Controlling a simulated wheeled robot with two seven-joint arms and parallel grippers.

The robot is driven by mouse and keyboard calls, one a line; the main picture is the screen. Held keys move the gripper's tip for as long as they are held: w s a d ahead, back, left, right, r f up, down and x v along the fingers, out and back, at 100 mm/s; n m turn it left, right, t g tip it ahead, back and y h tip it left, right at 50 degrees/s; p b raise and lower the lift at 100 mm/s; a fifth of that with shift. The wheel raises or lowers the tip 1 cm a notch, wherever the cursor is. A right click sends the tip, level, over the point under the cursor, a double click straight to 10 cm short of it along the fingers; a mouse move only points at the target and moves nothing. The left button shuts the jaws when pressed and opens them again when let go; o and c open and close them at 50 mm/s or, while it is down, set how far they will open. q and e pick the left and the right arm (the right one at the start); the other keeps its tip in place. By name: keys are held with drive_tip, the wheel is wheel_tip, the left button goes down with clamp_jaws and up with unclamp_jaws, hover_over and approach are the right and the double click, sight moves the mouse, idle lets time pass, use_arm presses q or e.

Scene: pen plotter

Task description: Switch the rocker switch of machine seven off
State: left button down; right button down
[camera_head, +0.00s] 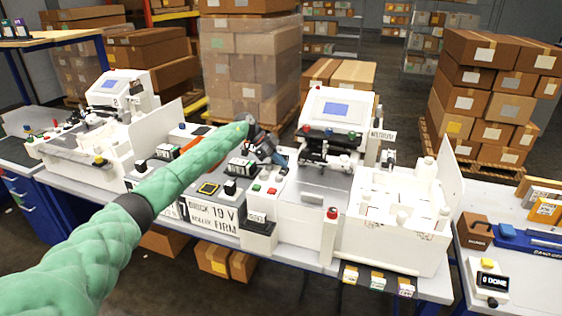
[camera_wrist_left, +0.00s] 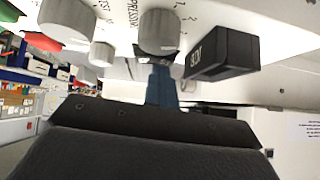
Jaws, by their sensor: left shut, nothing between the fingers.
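My left gripper (camera_head: 272,153) is shut and empty, at the left side of the middle white machine (camera_head: 335,107). In the left wrist view its fingers (camera_wrist_left: 163,82) point at a white panel (camera_wrist_left: 115,45) with grey knobs (camera_wrist_left: 160,32) and a black block (camera_wrist_left: 222,54) with white lettering. The fingertips are just below a knob, with the black block close on the right; I cannot tell whether they touch anything. My right gripper is not in view.
Another white machine (camera_head: 120,95) stands further left. A red-topped post (camera_head: 331,213) and a white bin unit (camera_head: 392,232) stand at the right. A counter reading "0 DONE" (camera_head: 488,282) lies on the right table.

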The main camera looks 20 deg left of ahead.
use_arm(q)
drive_tip(key=shift+s+f+p, duration=0.3)
drive_tip(key=shift+s+p, duration=0.1)
drive_tip(key=shift+p, duration=0.1)
drive_tip(key=shift+s+r, duration=0.1)
drive_tip(key=shift+s, duration=0.35)
